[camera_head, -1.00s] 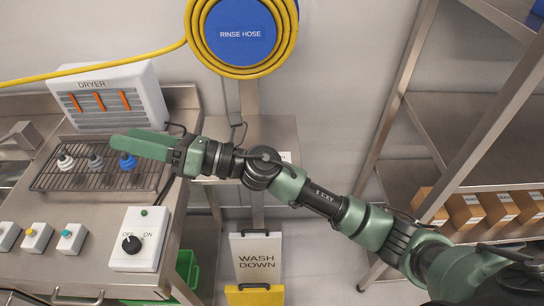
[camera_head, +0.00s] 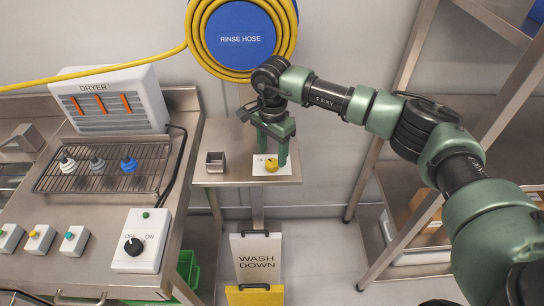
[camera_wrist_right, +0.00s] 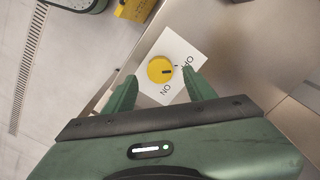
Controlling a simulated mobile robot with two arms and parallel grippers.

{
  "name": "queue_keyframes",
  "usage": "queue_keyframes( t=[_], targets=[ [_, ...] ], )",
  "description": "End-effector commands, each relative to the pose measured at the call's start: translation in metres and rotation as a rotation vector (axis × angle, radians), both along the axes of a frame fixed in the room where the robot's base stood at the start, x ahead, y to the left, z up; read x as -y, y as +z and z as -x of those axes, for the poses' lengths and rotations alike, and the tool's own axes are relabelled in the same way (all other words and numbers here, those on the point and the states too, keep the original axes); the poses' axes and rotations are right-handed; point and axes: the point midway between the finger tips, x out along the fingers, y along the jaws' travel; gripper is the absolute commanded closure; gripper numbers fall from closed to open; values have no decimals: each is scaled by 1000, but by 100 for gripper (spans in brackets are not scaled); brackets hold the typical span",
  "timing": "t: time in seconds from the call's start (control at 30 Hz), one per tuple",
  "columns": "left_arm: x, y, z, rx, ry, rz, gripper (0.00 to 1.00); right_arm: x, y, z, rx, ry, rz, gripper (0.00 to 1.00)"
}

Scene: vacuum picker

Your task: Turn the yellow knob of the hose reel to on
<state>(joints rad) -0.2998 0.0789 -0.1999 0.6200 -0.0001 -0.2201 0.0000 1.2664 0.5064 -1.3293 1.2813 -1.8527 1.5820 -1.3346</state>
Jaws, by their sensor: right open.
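The yellow knob (camera_head: 271,164) sits on a small white plate (camera_head: 286,171) on a metal shelf below the hose reel (camera_head: 240,38), a yellow hose coiled around a blue "RINSE HOSE" disc. My right gripper (camera_head: 273,153) points down over the knob, open and empty. In the right wrist view the knob (camera_wrist_right: 158,67) shows between and beyond the fingertips (camera_wrist_right: 160,82), apart from them. Its dark mark points right, toward the partly readable OFF label side; the ON label (camera_wrist_right: 166,90) is below the knob. My left gripper is out of view.
A small square metal cup (camera_head: 215,162) stands left of the plate. The bench at left holds a dryer (camera_head: 112,98), a rack (camera_head: 60,185) with several nozzles, and a switch box (camera_head: 141,240) with a black knob. Metal shelving (camera_head: 455,60) stands at right.

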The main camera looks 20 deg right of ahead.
Motion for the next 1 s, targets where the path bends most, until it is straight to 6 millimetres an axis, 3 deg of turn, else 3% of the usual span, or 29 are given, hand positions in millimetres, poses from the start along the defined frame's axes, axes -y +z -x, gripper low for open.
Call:
queue_keyframes(
  t=[0.23,0.57,0.77,1.0],
  targets=[
    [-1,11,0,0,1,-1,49,-1,-29,1,-2,1,-1,45],
    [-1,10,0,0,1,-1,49,-1,-34,0,1,1,-3,45],
    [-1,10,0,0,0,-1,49,-1,-33,0,0,0,-4,100],
    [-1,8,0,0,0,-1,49,-1,-34,0,1,-13,-4,100]
  ],
)
